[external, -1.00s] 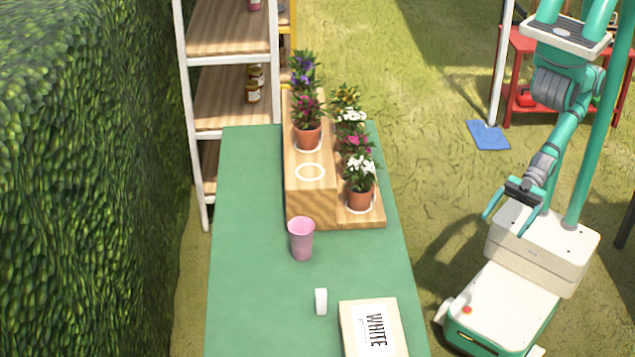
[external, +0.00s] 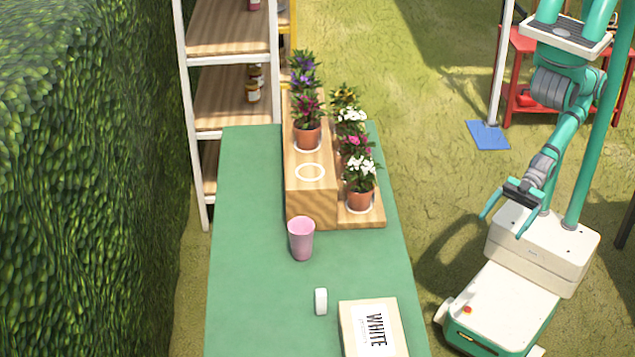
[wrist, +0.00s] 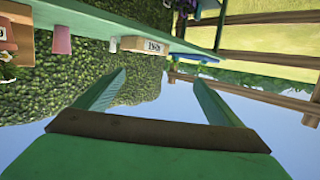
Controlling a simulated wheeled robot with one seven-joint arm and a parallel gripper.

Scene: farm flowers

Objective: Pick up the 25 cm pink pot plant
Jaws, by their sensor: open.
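Potted flowers stand in two rows on a stepped wooden stand (external: 313,207) on the green table. A plant with pink flowers (external: 356,144) is on the lower right step, behind the nearest white-flowered plant (external: 361,172), and its pot is mostly hidden. A darker magenta-pink plant (external: 307,110) in a terracotta pot is at the near end of the upper row. I cannot tell which is 25 cm. My gripper (external: 503,226) is open and empty, right of the table and well apart from the plants. Its spread fingers show in the wrist view (wrist: 160,76).
An empty white ring (external: 310,172) marks the upper step's near end. A pink cup (external: 301,238), a small white object (external: 321,301) and a box labelled WHITE (external: 351,330) are on the near table. A hedge (external: 80,200) and shelf (external: 232,85) bound the left. Grass separates me from the table.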

